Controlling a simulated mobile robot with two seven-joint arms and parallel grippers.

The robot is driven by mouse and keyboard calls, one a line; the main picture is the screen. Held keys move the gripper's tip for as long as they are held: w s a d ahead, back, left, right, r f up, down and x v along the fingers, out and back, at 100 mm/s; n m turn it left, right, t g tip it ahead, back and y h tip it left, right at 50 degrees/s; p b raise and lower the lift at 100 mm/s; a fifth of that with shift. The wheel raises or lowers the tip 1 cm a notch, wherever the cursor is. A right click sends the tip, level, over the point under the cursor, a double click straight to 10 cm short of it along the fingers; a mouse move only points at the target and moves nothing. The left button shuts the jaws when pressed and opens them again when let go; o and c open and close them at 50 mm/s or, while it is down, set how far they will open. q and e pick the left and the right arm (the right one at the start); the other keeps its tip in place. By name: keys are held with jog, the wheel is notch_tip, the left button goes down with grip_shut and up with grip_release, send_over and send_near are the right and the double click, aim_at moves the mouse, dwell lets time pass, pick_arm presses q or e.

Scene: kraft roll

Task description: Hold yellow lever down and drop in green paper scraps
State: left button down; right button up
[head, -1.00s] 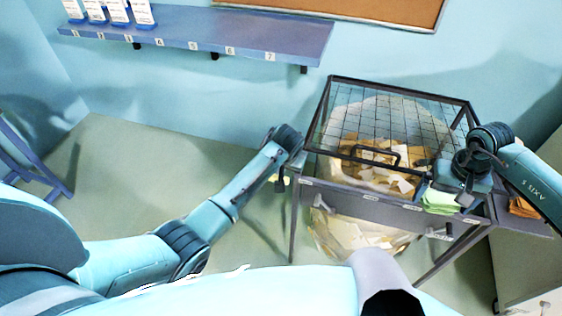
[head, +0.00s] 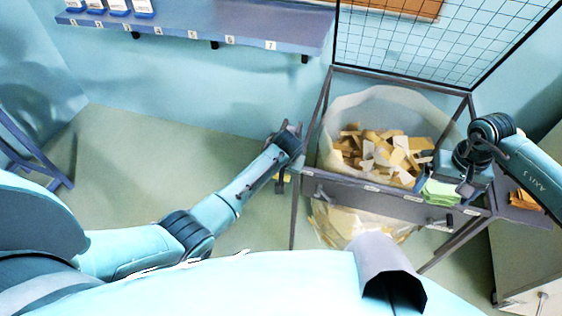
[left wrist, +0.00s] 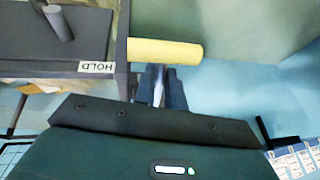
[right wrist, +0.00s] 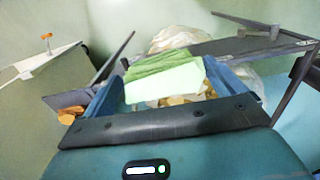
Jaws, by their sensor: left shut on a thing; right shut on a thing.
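The yellow lever (head: 284,178) sticks out at the left front corner of the dark frame (head: 335,180). It shows as a yellow bar in the left wrist view (left wrist: 165,51), beside a HOLD label (left wrist: 97,68). My left gripper (head: 287,160) is shut on the lever; its fingers (left wrist: 158,85) are partly hidden. The mesh lid (head: 440,40) stands raised above an open bag (head: 350,105) with tan and white scraps. My right gripper (head: 462,185) is shut on green paper scraps (head: 440,192), over the frame's front right edge. The green stack fills the jaws in the right wrist view (right wrist: 165,78).
A side shelf right of the frame holds orange scraps (head: 525,200). A numbered wall shelf (head: 190,28) with white-and-blue containers is at the back left. A pale cabinet (head: 530,265) stands at right. The bag's mouth is uncovered.

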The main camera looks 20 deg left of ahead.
pick_arm(q)
jog(key=shift+s+d+f, duration=0.3)
jog(key=shift+s+f, duration=0.05)
jog(key=shift+s, duration=0.05)
pick_arm(e)
jog(key=s, duration=3)
pick_arm(q)
jog(key=shift+r, duration=0.15)
jog(key=shift+w+r, duration=0.2)
jog(key=shift+r, duration=1.15)
jog(key=shift+w+r, duration=0.15)
jog(key=shift+r, duration=1.15)
jog(key=c, duration=1.6)
grip_release()
jog(key=shift+d+f, duration=0.1)
jog(key=shift+f, duration=0.05)
jog(key=shift+o, duration=1)
jog(key=shift+a+f, duration=0.1)
jog(key=shift+a, duration=0.1)
